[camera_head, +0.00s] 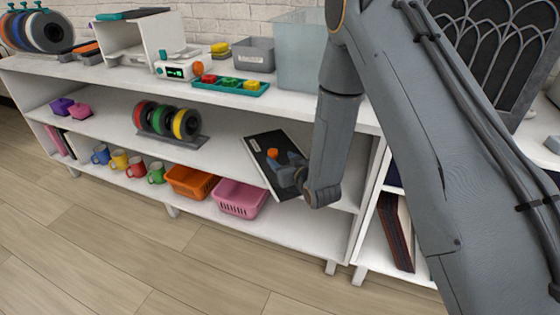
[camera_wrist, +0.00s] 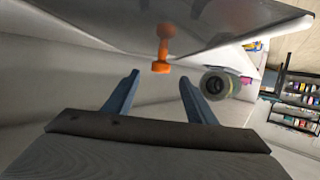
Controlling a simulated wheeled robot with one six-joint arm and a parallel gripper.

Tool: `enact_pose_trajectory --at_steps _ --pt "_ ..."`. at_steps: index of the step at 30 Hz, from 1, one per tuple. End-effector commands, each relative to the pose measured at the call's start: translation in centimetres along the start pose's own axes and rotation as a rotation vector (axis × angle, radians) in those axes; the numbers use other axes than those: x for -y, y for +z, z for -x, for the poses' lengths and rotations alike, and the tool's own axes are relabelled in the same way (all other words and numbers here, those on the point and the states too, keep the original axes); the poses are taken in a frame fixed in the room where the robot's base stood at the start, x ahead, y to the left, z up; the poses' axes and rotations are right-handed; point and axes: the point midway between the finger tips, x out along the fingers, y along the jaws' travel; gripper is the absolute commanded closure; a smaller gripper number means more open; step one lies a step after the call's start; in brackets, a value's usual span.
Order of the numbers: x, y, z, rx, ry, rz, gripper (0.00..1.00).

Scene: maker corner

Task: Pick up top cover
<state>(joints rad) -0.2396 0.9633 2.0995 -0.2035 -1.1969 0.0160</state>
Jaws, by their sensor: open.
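A dark flat panel with a pale rim, likely the top cover (camera_head: 262,147), is at the right part of the middle shelf, its near end reaching the shelf's front edge. An orange knob (camera_head: 272,153) stands out from its face. In the wrist view the panel (camera_wrist: 225,22) spans the top, with the orange knob (camera_wrist: 163,45) sticking out toward my gripper (camera_wrist: 158,77). My gripper is open and empty, its fingers on either side of the knob's line but apart from it. In the head view my gripper (camera_head: 286,165) partly hides the panel.
On the middle shelf (camera_head: 225,147) a rack of coloured spools (camera_head: 168,120) stands left of the panel. Below are an orange basket (camera_head: 192,182), a pink basket (camera_head: 240,199) and several mugs. The upper shelf board (camera_head: 330,105) is close above my gripper. The floor in front is clear.

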Motion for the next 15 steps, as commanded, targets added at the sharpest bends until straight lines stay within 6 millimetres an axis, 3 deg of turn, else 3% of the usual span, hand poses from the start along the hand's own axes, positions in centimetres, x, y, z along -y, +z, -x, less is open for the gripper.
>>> enact_pose_trajectory --at_steps 9,15 --pt "0.2 -0.2 -4.0 0.001 -0.001 0.0 0.49" --pt "0.2 -0.1 -5.7 0.003 0.0 -0.001 0.49"
